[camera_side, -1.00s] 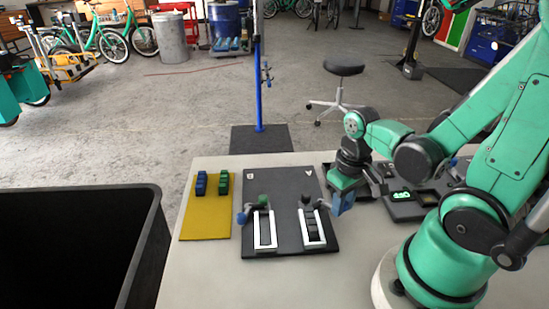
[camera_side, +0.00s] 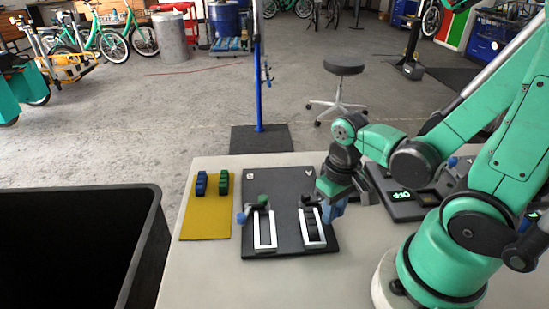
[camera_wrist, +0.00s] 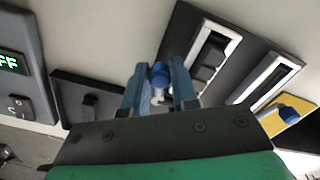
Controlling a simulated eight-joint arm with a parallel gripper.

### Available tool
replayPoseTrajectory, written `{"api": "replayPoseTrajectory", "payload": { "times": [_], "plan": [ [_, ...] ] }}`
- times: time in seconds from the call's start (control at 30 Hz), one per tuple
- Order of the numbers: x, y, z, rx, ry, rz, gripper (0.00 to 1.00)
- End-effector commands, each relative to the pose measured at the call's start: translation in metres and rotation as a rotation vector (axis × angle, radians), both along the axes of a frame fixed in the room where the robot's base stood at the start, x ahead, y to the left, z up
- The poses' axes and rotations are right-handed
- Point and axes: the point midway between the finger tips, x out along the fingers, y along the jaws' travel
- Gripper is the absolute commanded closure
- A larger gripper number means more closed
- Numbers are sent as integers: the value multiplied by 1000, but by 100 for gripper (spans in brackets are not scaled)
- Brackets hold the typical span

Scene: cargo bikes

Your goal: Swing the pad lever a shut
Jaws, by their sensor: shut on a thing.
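A dark board (camera_side: 284,188) on the table carries two white-framed slots side by side, each with a side lever ending in a blue knob. The left slot (camera_side: 265,229) has a green piece at its top end and its blue-knobbed lever (camera_side: 241,217) sticks out left. The right slot (camera_side: 313,228) holds dark pads. My gripper (camera_side: 333,209) is at that slot's right side, shut on the right lever's blue knob (camera_wrist: 161,76), seen between the blue fingers in the wrist view. Most of that lever is hidden. I cannot read which slot is marked a.
A yellow mat (camera_side: 205,222) with a blue and a green block lies left of the board. A black bin (camera_side: 150,250) stands at the table's left. A dark box with a green OFF display (camera_side: 401,194) stands right of my gripper. The front table is clear.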

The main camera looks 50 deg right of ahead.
Motion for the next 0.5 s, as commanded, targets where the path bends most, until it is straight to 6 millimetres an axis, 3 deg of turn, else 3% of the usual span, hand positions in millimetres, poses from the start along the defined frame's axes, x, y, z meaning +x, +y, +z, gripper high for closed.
{"api": "replayPoseTrajectory", "payload": {
  "times": [0.1, 0.13, 0.2, 0.5],
  "plan": [
    [0, 1, 0, 7, -2, 1, 100],
    [0, 1, 0, 7, -2, 1, 68],
    [0, 1, 0, 7, -2, 1, 53],
    [0, 1, 1, 5, -1, 0, 53]
  ]
}}
